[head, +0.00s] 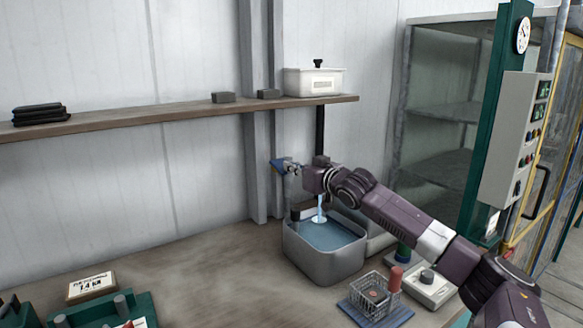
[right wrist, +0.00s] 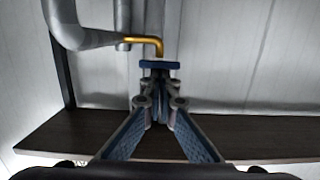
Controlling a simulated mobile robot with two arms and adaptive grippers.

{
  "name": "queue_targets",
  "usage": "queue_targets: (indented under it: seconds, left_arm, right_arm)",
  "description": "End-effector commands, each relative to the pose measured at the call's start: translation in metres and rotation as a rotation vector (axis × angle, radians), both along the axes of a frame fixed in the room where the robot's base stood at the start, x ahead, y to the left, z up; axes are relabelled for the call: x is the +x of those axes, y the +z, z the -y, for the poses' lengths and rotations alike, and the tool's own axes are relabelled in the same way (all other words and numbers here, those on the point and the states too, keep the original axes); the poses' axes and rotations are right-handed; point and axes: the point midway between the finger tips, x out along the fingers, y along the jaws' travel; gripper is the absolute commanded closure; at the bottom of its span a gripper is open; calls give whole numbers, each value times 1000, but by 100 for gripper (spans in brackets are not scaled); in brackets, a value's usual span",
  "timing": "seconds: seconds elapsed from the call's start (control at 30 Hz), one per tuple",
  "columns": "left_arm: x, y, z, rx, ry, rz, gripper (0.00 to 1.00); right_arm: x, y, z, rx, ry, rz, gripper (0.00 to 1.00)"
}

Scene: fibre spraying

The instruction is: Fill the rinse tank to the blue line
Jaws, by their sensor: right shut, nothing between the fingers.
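The grey rinse tank (head: 326,267) stands on the bench and holds blue-tinted water (head: 330,238). A thin stream (head: 320,207) falls into it from above, with a pale splash where it lands. I cannot make out the blue line. My right gripper (head: 279,165) is above the tank's back left, shut and empty. In the right wrist view, its blue fingertips (right wrist: 160,66) are together just below a bent brass lever (right wrist: 153,41) on a grey pipe (right wrist: 72,36). I cannot tell whether they touch the lever. My left gripper is out of view.
A wire basket (head: 370,296) on a blue mat and a white device with a knob (head: 427,288) stand right of the tank. A shelf (head: 180,113) runs behind, bearing a white box (head: 314,82).

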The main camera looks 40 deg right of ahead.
Motion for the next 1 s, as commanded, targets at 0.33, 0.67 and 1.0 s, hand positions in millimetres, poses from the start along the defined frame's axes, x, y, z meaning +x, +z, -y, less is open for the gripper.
queue_targets:
  seconds: [0.33,0.67,1.0]
  left_arm:
    - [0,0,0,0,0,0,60]
    - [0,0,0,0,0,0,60]
    - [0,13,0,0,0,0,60]
  right_arm:
    - [0,-8,-1,3,0,-15,100]
    - [0,-8,-1,3,0,-15,100]
    - [1,5,-1,2,0,-13,100]
